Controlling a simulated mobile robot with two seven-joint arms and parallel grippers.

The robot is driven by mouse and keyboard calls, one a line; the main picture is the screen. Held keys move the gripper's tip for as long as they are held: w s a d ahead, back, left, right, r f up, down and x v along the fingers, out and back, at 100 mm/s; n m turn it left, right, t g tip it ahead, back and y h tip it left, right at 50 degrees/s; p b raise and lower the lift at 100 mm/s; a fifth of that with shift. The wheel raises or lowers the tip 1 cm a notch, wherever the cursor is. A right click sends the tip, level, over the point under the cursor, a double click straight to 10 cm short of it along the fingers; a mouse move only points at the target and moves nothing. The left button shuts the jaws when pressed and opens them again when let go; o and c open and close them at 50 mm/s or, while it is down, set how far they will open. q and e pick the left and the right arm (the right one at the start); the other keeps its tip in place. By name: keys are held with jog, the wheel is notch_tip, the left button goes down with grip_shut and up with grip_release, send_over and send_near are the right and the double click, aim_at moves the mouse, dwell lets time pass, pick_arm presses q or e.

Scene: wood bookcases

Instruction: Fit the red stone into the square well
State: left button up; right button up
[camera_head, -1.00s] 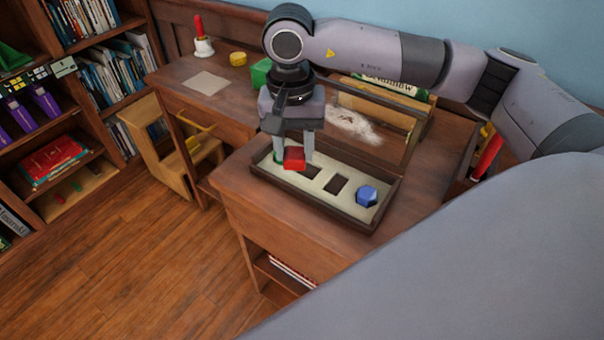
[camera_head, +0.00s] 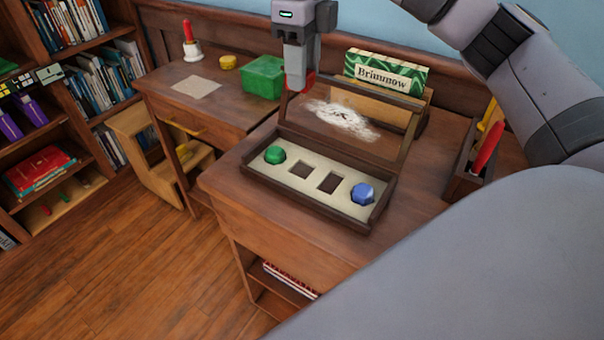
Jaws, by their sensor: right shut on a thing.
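The dark wooden tray (camera_head: 316,217) sits on the desk and has a pale panel with a row of wells. Two dark four-sided wells, a left one (camera_head: 301,174) and a right one (camera_head: 329,182), are empty. I cannot tell which is truly square. A green stone (camera_head: 275,155) sits at the panel's left end and a blue stone (camera_head: 362,193) at its right end. My right gripper (camera_head: 298,84) is shut on the red stone (camera_head: 311,78), high above and behind the tray's left part. Its fingers hide most of the stone. My left gripper is out of view.
A clear raised lid (camera_head: 345,130) with a white smear stands at the tray's back edge. A Brimmow box (camera_head: 385,73) is behind it. A holder (camera_head: 468,182) with a red-handled tool is at right. A green bin (camera_head: 263,78) stands back left.

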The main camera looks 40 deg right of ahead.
aim_at(304, 173)
jog(key=shift+d+r+m, duration=0.1)
jog(key=shift+r+m, duration=0.1)
jog(key=shift+m, duration=0.2)
jog(key=shift+f, duration=0.1)
notch_tip(304, 173, down, 20)
jog(key=shift+r+b, duration=0.15)
jog(key=shift+b, duration=0.8)
jog(key=o, duration=1.1)
jog(key=shift+c, duration=0.2)
jog(key=shift+r, duration=0.35)
notch_tip(304, 173, up, 12)
jog(key=shift+f, duration=0.25)
